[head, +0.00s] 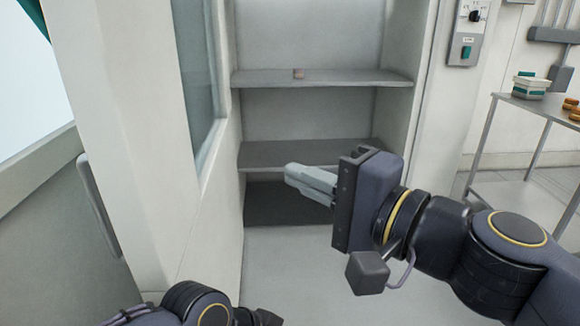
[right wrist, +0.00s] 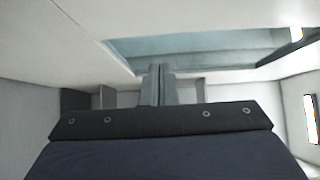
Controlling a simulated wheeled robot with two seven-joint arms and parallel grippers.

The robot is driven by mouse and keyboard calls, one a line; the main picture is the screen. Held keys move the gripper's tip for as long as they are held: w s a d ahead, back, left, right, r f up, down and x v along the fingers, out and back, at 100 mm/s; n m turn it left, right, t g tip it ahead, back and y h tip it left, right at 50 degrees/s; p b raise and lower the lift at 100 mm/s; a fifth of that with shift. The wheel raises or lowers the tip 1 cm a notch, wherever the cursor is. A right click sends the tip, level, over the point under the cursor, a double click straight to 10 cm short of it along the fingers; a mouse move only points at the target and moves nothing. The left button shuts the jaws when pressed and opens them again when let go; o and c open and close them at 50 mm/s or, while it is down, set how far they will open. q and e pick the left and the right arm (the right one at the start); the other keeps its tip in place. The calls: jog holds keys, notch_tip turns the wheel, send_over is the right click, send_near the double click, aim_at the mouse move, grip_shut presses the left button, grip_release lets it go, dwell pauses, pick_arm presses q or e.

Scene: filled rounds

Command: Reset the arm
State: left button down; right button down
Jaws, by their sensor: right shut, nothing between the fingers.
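My right gripper (head: 300,178) is shut and empty, with its grey fingers pointing left in front of the cabinet's lower shelves. Its fingers also show pressed together in the right wrist view (right wrist: 158,84). My right arm comes in from the right edge of the head view. Part of my left arm shows at the bottom of the head view, ending in a dark piece near the bottom edge; its fingers cannot be made out there.
An open white cabinet with grey shelves (head: 330,77) stands ahead. The cabinet door (head: 140,130), with a window, stands open at left. A metal table (head: 540,108) at right holds white-and-green containers (head: 530,86) and brown round items (head: 571,104).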

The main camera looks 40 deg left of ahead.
jog(key=w+d+f+t+h, duration=0.1)
jog(key=d+f+t+h, duration=0.1)
jog(key=d+f, duration=0.45)
jog(key=w+d+f+n+t+h, duration=0.1)
jog(key=w+d+f+h, duration=0.2)
jog(key=d, duration=0.6)
jog(key=d+f+t+h, duration=0.2)
jog(key=d+f, duration=0.4)
jog(key=d, duration=0.2)
jog(key=s+d+f+m+h, duration=0.1)
jog(key=s+d+f+h, duration=0.35)
jog(key=d+f, duration=0.45)
jog(key=s+d+f+m+h, duration=0.1)
jog(key=s+d+f+h, duration=0.2)
jog(key=s+d+f, duration=0.5)
jog(key=w+r+p, duration=0.1)
jog(key=r+p, duration=1.3)
jog(key=w+d+r+p, duration=0.1)
jog(key=w+r+p, duration=0.1)
jog(key=r+p, duration=1.1)
notch_tip(320, 180, up, 2)
jog(key=shift+w+d+r+g+p, duration=0.15)
jog(key=shift+w+d+g+p, duration=0.1)
jog(key=shift+g+p, duration=0.1)
